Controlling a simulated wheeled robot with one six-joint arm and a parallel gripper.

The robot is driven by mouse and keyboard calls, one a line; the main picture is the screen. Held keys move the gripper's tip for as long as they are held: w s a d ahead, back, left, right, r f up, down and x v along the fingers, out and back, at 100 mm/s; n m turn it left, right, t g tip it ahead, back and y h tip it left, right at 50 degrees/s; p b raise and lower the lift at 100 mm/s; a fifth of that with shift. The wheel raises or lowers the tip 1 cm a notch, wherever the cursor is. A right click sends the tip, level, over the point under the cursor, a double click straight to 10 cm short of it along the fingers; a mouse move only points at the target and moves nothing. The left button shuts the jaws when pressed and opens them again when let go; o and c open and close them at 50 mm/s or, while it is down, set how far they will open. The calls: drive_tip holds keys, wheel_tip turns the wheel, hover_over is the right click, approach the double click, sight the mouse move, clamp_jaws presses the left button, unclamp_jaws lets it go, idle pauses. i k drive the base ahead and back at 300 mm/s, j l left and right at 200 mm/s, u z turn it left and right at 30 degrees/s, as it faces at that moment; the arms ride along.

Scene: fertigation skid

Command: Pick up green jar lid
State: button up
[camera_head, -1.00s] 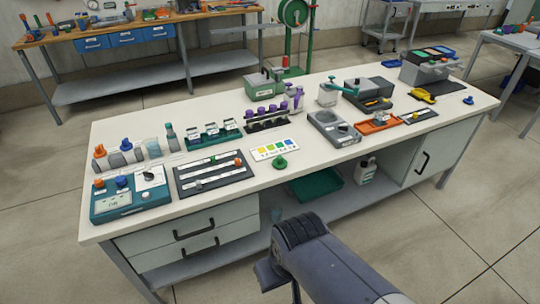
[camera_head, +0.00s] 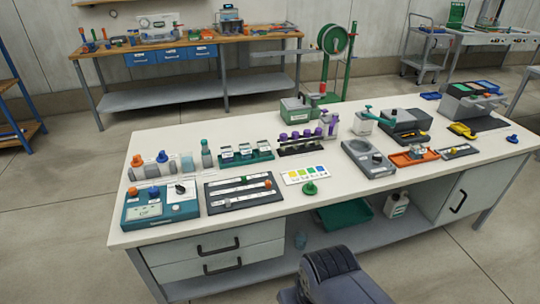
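A small green jar lid (camera_head: 310,188) with a raised knob lies on the white bench top (camera_head: 335,207) near its front edge. It sits just below a card with coloured squares (camera_head: 304,174). A dark grey part of my arm shows at the bottom of the view, in front of the bench and below its top. My gripper's fingers do not show. Nothing covers the lid.
A black slider panel (camera_head: 242,193) and a teal control box (camera_head: 160,205) stand left of the lid. A grey device with a round dish (camera_head: 368,158) stands to the right. Purple-capped vials (camera_head: 300,140) stand behind. Bare bench top surrounds the lid's front and right.

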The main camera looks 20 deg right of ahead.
sight(309, 188)
drive_tip(key=i+l+z, duration=0.15)
drive_tip(key=i+z, duration=0.15)
drive_tip(key=i, duration=0.15)
drive_tip(key=i+z, duration=0.3)
drive_tip(key=i, duration=0.2)
